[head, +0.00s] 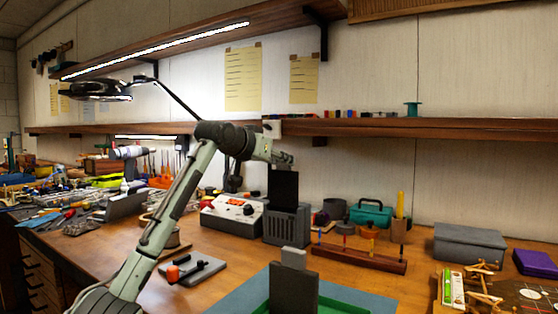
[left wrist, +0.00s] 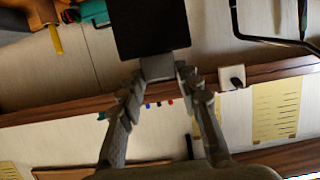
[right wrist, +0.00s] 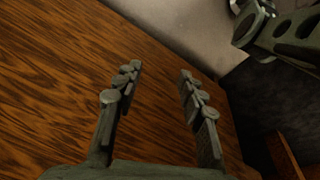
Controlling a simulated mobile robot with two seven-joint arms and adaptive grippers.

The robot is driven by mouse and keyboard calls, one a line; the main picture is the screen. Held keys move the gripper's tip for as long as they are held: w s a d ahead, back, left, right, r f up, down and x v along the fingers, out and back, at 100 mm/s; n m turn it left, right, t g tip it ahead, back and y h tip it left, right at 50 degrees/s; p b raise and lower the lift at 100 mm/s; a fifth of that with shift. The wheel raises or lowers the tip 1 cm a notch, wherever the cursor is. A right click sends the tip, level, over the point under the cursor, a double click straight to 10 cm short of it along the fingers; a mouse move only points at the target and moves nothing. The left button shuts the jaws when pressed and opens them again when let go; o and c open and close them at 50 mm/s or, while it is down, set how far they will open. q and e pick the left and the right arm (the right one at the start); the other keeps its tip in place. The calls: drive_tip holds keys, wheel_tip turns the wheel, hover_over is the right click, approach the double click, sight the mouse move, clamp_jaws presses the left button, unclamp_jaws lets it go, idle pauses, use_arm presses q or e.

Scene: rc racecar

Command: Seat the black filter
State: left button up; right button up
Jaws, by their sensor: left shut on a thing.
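The black filter (head: 284,188) is a flat dark plate with a grey tab (left wrist: 158,68). My left gripper (head: 282,164) is shut on that tab, and the plate hangs upright below it. In the left wrist view the plate (left wrist: 150,25) is beyond the fingertips. A dark grey slotted box (head: 287,226) stands on the bench directly below the filter in the head view. The filter's lower edge meets the box's top in the picture; I cannot tell whether it is inside. My right gripper (right wrist: 158,72) is open and empty, near brown wood.
A white control box (head: 232,216) stands left of the slotted box. A wooden rack (head: 360,258) and a teal toolbox (head: 371,213) are to its right. In front, another dark plate with a grey tab (head: 293,288) stands by a green tray (head: 340,305). A shelf (head: 400,127) runs behind.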

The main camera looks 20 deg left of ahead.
sight(282, 197)
use_arm(q)
drive_tip(key=shift+f, duration=0.2)
drive_tip(key=shift+f+b, duration=1.65)
drive_tip(key=shift+f, duration=2.95)
drive_tip(key=o, duration=0.9)
drive_tip(key=shift+s, duration=0.1)
drive_tip(key=v, duration=1.2)
